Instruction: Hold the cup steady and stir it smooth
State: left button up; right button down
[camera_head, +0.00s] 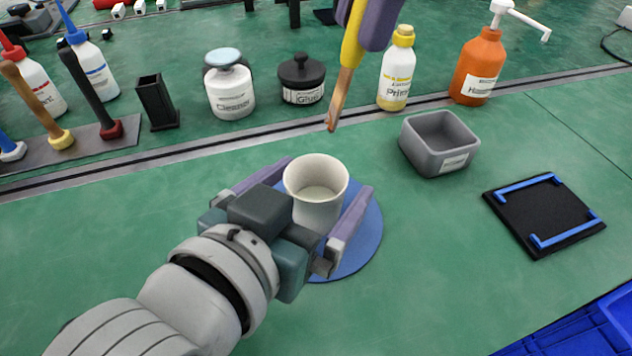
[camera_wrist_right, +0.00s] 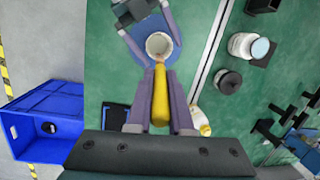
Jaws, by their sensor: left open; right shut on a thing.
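A white cup (camera_head: 316,208) stands upright on a round blue mat (camera_head: 362,245); pale contents or a pale bottom show inside it. My left gripper (camera_head: 327,178) is open, with one finger on each side of the cup; whether either finger touches it cannot be told. My right gripper (camera_head: 367,22) is shut on the yellow handle of a stirring tool (camera_head: 352,45). The tool's brown tip points down and is above and beyond the cup, outside it. The right wrist view also shows the cup (camera_wrist_right: 158,45) and the yellow handle (camera_wrist_right: 160,98).
A grey box (camera_head: 440,145) stands right of the cup, and a black pad with blue brackets (camera_head: 545,215) lies farther right. A cleaner jar (camera_head: 229,90), a glue pot (camera_head: 301,80), a primer bottle (camera_head: 396,70) and an orange pump bottle (camera_head: 478,70) line the back. A blue crate (camera_head: 590,330) is front right.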

pick_arm(q)
jog(key=shift+s, duration=0.1)
